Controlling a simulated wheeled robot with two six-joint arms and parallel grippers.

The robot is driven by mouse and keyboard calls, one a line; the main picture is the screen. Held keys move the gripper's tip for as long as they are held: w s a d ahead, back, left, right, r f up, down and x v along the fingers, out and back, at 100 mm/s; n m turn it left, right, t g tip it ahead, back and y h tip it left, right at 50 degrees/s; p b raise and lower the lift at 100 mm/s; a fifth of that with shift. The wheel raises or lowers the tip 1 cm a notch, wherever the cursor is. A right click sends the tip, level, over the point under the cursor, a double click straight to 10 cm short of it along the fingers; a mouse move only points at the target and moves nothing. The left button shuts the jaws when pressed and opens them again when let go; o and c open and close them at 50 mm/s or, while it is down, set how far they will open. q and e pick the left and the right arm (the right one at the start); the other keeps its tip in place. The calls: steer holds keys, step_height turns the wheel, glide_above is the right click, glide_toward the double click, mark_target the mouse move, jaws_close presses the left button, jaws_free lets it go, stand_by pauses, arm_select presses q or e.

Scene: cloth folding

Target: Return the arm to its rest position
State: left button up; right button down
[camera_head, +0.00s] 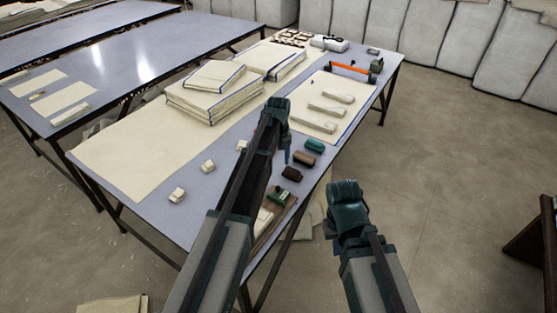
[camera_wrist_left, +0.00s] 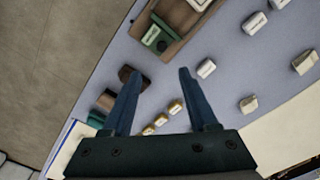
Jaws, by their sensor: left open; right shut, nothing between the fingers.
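My left gripper (camera_head: 287,155) is over the right part of the near table, with its fingers pointing down. In the left wrist view its two blue fingers (camera_wrist_left: 159,80) stand apart, open, with nothing held between them. My right arm reaches up from the bottom of the head view, and my right gripper (camera_head: 345,200) is beyond the table's right edge, over the floor. It is shut and holds nothing visible; its fingertips are mostly hidden. The near table (camera_head: 205,228) has cream cloth (camera_head: 120,165) spread on it.
Folded cloth stacks (camera_head: 212,100) lie mid-table. Small cream blocks (camera_head: 177,195) lie near the front.

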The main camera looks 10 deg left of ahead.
arm_select(q)
steer(key=shift+r, duration=0.2)
stand_by(0.3)
steer(key=s+d+m, duration=0.3)
steer(key=s, duration=0.7)
steer(key=s+d+m, duration=0.3)
steer(key=s+d, duration=0.1)
steer(key=s, duration=0.6)
steer(key=s+d+m+y, duration=0.1)
steer(key=s+d, duration=0.3)
steer(key=s, duration=0.6)
steer(key=shift+s+d+m, duration=0.25)
steer(key=shift+s+m, duration=0.1)
steer(key=shift+m, duration=0.55)
steer(key=shift+r, duration=0.1)
